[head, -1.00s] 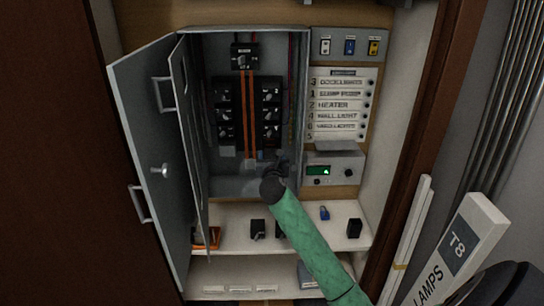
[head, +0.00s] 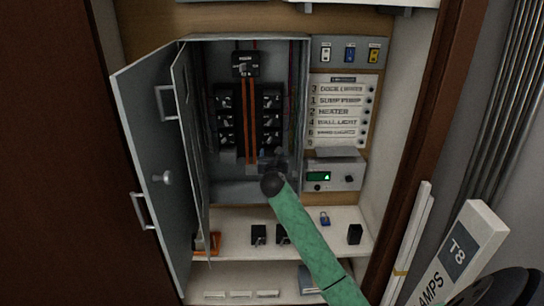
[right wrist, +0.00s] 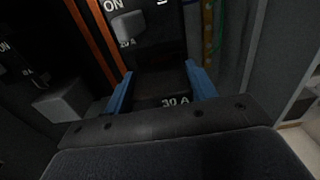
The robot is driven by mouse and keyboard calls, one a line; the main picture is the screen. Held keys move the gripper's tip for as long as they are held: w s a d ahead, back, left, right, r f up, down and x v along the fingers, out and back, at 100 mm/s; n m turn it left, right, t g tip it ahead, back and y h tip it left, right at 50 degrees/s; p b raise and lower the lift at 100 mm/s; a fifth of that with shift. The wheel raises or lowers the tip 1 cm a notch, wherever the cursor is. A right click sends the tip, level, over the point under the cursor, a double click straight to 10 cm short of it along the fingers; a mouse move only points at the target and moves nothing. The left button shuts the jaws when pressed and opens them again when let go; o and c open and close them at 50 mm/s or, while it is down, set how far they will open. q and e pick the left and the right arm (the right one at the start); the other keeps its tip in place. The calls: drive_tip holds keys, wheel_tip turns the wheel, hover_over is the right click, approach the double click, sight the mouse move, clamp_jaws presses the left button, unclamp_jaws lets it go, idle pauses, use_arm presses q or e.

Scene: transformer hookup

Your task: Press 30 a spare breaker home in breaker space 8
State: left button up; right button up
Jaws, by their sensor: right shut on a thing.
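My right gripper (right wrist: 160,86) is shut on a black breaker (right wrist: 160,92) marked 30 A, with a blue finger on each side of it. In the head view the right gripper (head: 272,164) is inside the grey panel box (head: 225,188), at the lower end of the right breaker column (head: 271,110). The held breaker lies just below a seated 20 A breaker (right wrist: 128,25) in the wrist view. The hand hides the space behind it, so I cannot tell whether the breaker is fully seated. My left gripper is not in view.
The panel door (head: 150,150) stands open on the left. Two black breakers (head: 259,235) (head: 283,234), a blue padlock (head: 325,218) and a black block (head: 354,234) are on the shelf (head: 340,245). A meter with a green display (head: 318,176) is right of the box.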

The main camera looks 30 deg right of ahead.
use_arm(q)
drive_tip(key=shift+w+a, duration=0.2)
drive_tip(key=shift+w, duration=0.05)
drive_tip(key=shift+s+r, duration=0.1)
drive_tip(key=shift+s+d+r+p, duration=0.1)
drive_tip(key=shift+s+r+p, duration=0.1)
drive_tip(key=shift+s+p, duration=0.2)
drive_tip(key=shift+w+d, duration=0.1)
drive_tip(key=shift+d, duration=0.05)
use_arm(e)
drive_tip(key=shift+w, duration=0.15)
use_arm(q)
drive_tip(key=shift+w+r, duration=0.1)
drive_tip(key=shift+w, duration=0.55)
use_arm(e)
drive_tip(key=shift+d, duration=0.1)
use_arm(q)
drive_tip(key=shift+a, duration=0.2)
use_arm(e)
drive_tip(key=shift+w, duration=0.15)
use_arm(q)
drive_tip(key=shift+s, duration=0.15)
use_arm(e)
drive_tip(key=shift+d, duration=0.1)
